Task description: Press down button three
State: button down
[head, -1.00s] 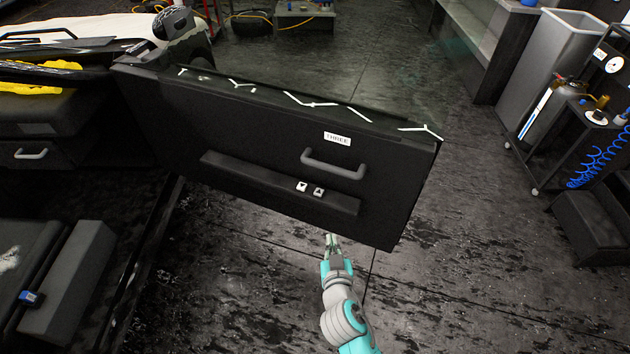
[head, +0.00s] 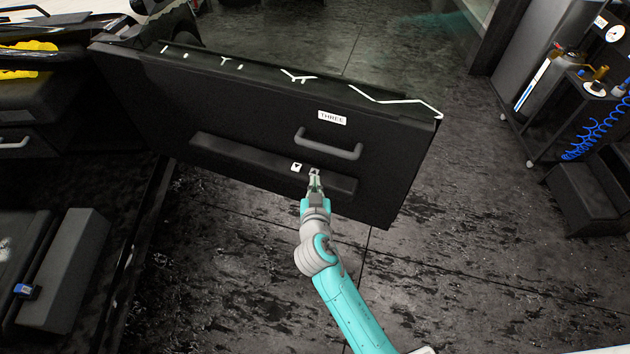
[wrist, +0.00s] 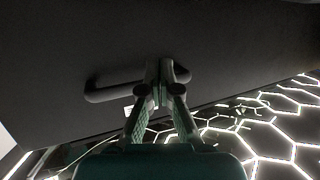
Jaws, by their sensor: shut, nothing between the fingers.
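A black door panel (head: 250,115) carries a white label reading "THREE" (head: 332,117). Below the label and handle, a ledge holds two small white buttons. The left button (head: 297,168) shows a down-pointing arrow. The right button (head: 314,171) is partly covered by my gripper (head: 315,178). My gripper is shut and empty, its tips at or just in front of the right button, to the right of the down-arrow button. I cannot tell whether it touches. In the wrist view the shut fingers (wrist: 160,72) point at the dark panel; neither button can be made out.
A grey handle (head: 330,145) sticks out of the panel above the buttons and also shows in the wrist view (wrist: 108,88). A dark cart (head: 560,120) with a blue coiled hose (head: 598,138) stands at right. The dark floor (head: 450,270) right of my arm is clear.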

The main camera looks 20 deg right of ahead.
send_over(315, 174)
jog(key=s, duration=0.2)
jog(key=shift+a+f, duration=0.3)
jog(key=shift+f, duration=0.6)
jog(key=f, duration=0.3)
jog(key=shift+w, duration=0.35)
jog(key=shift+f, duration=0.6)
jog(key=shift+d+f, duration=0.1)
